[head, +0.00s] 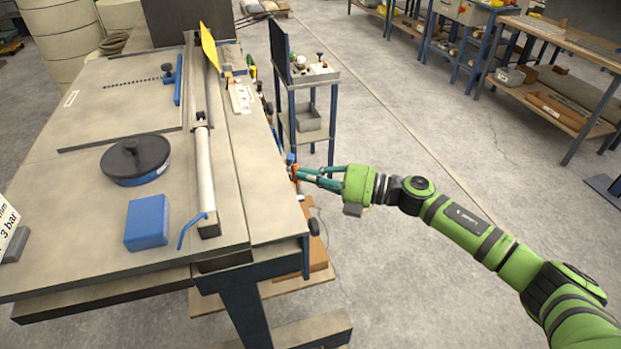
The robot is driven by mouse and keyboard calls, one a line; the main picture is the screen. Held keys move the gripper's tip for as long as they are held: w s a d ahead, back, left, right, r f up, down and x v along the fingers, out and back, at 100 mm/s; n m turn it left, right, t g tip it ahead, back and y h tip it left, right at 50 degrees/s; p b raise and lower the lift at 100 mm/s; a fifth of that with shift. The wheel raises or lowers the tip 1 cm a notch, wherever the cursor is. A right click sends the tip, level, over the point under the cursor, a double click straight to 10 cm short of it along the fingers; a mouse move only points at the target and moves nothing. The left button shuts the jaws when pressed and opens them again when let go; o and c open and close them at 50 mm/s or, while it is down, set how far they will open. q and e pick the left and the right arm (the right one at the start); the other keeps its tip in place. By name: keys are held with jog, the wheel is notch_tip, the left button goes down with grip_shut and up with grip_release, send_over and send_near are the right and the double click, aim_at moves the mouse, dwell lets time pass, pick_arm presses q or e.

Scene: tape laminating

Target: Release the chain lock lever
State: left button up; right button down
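My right gripper (297,174) reaches in from the right to the right-hand edge of the long workbench (100,230). Its teal fingers converge on a small orange-and-blue part (291,160) at that edge. The tips overlap this part, so I cannot tell whether they grip it or only touch it. This part may be the chain lock lever, but it is too small to be sure. My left gripper is out of view.
On the bench are a round black-lidded pot (136,158), a blue block (147,222), a long roller bar (204,165) and a blue bent handle (190,232). Open floor lies to the right.

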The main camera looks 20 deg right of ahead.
jog(key=shift+w, duration=0.25)
dwell(0.6)
